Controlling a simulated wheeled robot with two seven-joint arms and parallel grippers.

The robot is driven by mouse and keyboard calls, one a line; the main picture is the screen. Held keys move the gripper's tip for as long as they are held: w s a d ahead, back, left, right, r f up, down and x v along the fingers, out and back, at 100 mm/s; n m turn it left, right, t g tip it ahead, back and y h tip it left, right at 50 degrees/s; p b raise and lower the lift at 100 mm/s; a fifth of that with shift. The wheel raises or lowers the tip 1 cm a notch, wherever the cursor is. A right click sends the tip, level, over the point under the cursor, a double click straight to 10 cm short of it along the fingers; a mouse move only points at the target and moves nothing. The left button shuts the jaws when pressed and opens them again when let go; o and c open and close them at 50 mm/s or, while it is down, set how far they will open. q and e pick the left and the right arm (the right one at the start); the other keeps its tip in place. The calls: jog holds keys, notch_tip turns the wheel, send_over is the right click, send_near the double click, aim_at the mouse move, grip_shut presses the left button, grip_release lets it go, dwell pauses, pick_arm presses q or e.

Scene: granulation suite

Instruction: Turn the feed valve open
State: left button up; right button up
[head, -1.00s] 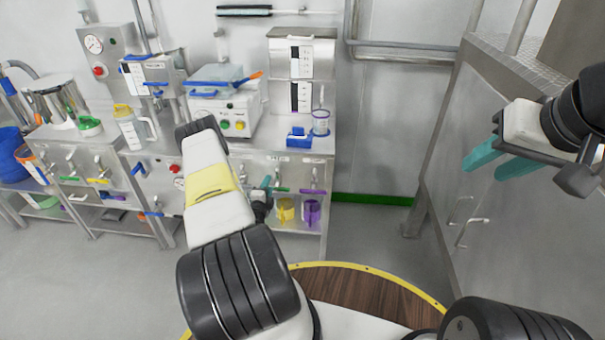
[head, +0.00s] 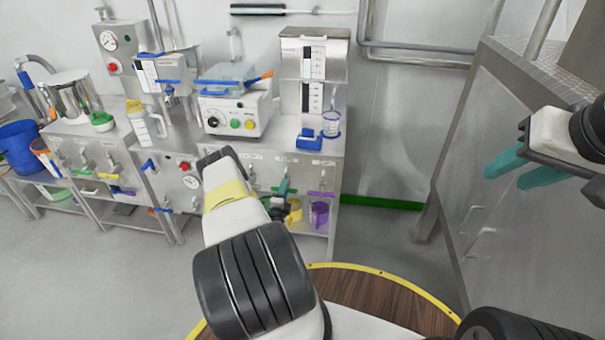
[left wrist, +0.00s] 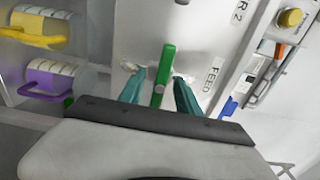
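The feed valve's green lever (left wrist: 163,75) is in the middle of the left wrist view, level with a FEED label (left wrist: 213,75) on the metal panel. My left gripper (left wrist: 160,92) has its teal fingers on either side of the lever, with a gap visible on each side. In the head view this gripper (head: 283,190) is at the bench front, small and partly behind my own arm. The lever is hard to make out there. My right gripper (head: 524,170) is open and empty at the right, far from the valve.
A purple-handled valve (head: 320,194) is right of the feed valve. Yellow (head: 295,214) and purple (head: 319,213) jugs sit on the shelf below. A metal cabinet (head: 520,200) stands at right.

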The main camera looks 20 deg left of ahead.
pick_arm(q)
jog(key=shift+w, duration=0.1)
jog(key=shift+c, duration=0.2)
grip_shut()
jog(key=shift+n, duration=0.4)
jog(key=n, duration=0.3)
jog(key=shift+n, duration=0.3)
jog(key=n, duration=0.4)
jog(key=shift+n, duration=0.3)
jog(key=n, duration=0.4)
jog(key=shift+n, duration=0.3)
jog(key=shift+f+n, duration=0.1)
jog(key=shift+n, duration=2.1)
